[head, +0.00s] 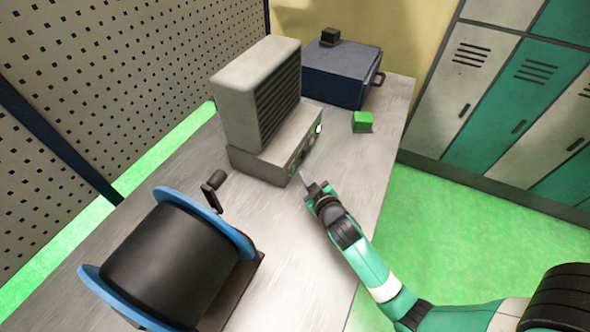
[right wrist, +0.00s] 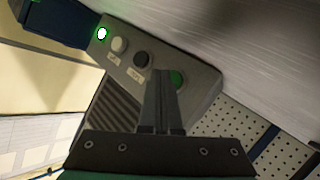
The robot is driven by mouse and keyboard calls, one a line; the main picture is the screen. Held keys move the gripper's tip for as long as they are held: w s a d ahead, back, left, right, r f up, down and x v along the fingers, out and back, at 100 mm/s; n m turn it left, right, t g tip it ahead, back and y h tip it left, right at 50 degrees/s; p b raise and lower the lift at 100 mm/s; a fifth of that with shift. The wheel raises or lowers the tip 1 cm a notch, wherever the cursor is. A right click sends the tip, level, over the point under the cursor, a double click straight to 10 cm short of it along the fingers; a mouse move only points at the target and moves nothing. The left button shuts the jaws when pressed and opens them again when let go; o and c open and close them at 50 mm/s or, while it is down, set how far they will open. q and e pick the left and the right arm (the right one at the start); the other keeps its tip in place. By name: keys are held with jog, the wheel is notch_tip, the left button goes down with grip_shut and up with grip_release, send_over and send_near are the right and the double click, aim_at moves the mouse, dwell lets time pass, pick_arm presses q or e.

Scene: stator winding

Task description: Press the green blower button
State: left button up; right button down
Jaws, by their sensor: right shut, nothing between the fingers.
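The blower is a grey box unit (head: 255,95) with dark vents, standing on the table in the head view. Its front panel shows in the right wrist view (right wrist: 195,82). The green button (right wrist: 178,78) sits on that panel, partly hidden behind my fingers. My right gripper (head: 306,174) is shut and empty, its fingertips close to the panel's near end in the head view. In the right wrist view the fingers (right wrist: 165,75) overlap the button's left side; I cannot tell whether they touch it. My left gripper is not in view.
A lit green lamp (right wrist: 102,34), a white knob (right wrist: 120,45) and a black knob (right wrist: 141,60) share the panel. A green block (head: 362,122) and a dark blue box (head: 340,75) stand behind. A black spool with blue flanges (head: 170,262) is at the front left.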

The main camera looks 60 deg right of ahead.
jog(key=shift+s+r+p, duration=0.1)
jog(key=shift+s+p, duration=0.25)
jog(key=s+p, duration=0.2)
jog(key=s, duration=0.1)
jog(key=shift+s+d, duration=0.2)
jog(key=shift+s, duration=0.45)
